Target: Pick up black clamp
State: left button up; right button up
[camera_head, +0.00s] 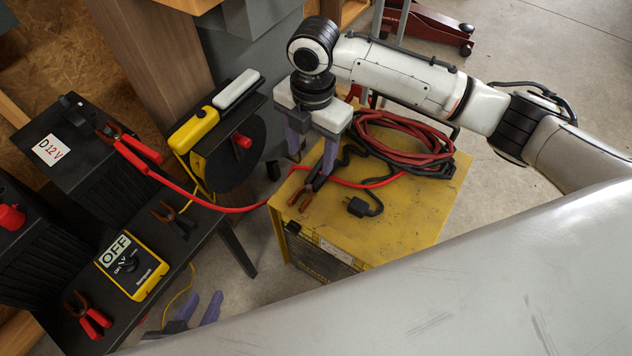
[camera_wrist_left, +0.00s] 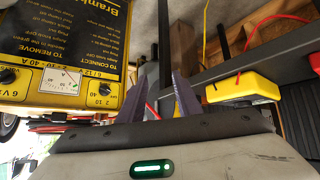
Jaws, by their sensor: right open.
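The black clamp (camera_head: 315,182) lies on top of the yellow charger (camera_head: 425,212), its copper-coloured jaws toward the left front edge and its black cable running to the coil. My right gripper (camera_head: 311,150) points down just above it, with purple fingers apart. Its right finger overlaps the clamp's handle end in the picture, and I cannot tell whether they touch. Nothing is visibly gripped. My left gripper (camera_head: 204,303) is low at the bottom, mostly hidden by a pale surface. Its purple fingers are apart and empty, also in the left wrist view (camera_wrist_left: 178,84).
A red clamp (camera_head: 137,153) sits at the 12V battery (camera_head: 75,150), its red cable crossing to the charger. Coiled red and black cables (camera_head: 410,140) lie on the charger. The bench holds a yellow multimeter (camera_head: 131,265) and small clips. A large pale surface (camera_head: 470,300) fills the lower right.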

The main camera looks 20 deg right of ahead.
jog(key=b, duration=0.1)
send_over(316, 173)
jog(key=s, duration=0.1)
jog(key=f, duration=0.4)
jog(key=shift+s+a+f, duration=0.2)
jog(key=shift+a+f, duration=0.1)
jog(key=shift+f, duration=0.1)
notch_tip(316, 173, down, 5)
jog(key=shift+d+r+b, duration=0.1)
jog(key=shift+r+b, duration=0.05)
jog(key=shift+b, duration=0.7)
pick_arm(q)
jog(key=shift+d+f, duration=0.1)
jog(key=shift+f, duration=0.65)
pick_arm(e)
jog(key=shift+w+r, duration=0.1)
jog(key=c, duration=1.3)
